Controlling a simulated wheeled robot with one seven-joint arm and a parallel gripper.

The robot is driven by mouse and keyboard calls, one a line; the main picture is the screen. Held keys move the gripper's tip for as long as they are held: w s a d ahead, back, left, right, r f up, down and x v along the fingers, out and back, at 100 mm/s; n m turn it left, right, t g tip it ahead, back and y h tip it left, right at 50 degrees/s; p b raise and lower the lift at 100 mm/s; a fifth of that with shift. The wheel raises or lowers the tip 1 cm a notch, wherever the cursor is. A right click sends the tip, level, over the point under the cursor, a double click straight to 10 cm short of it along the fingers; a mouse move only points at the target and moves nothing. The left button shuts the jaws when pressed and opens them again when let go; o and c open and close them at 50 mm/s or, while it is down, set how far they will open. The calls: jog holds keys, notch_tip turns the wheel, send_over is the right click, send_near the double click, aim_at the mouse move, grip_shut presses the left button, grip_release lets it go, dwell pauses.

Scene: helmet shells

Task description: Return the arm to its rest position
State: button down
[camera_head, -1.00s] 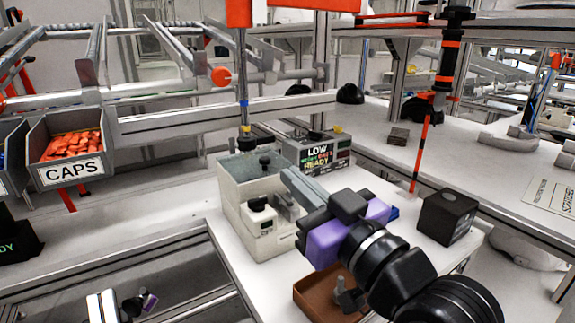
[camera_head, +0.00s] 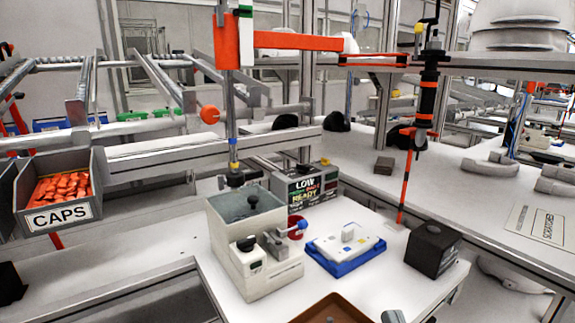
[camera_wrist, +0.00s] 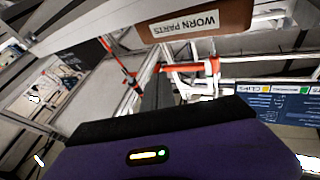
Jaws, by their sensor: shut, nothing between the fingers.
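My gripper (camera_wrist: 157,88) shows in the wrist view as a purple body with a black front edge and dark grey fingers close together. It is shut and holds nothing. The wrist view is strongly tilted and looks out over the workspace, with nothing touching the fingers. In the head view the gripper and most of my arm are out of sight.
The head view shows a beige machine (camera_head: 252,250), a blue tray with a white part (camera_head: 345,247), a black box (camera_head: 433,248) and a brown tray (camera_head: 332,310). A caps bin (camera_head: 58,216) hangs left. The wrist view shows a WORN PARTS container (camera_wrist: 195,25).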

jog(key=s+d+f+g+p, duration=0.1)
jog(key=s+f, duration=0.3)
jog(key=s, duration=0.5)
jog(key=s+d+f+g+h+p, duration=0.1)
jog(key=s+d+f+g+p, duration=0.1)
jog(key=s, duration=0.7)
jog(key=s+d+f+g+h+p, duration=0.1)
jog(key=s+d+f+g, duration=0.1)
jog(key=s+f, duration=0.5)
jog(key=s+g, duration=0.1)
jog(key=s, duration=0.1)
jog(key=shift+s+d+n+g+p, duration=0.3)
jog(key=shift+s+n+g, duration=0.1)
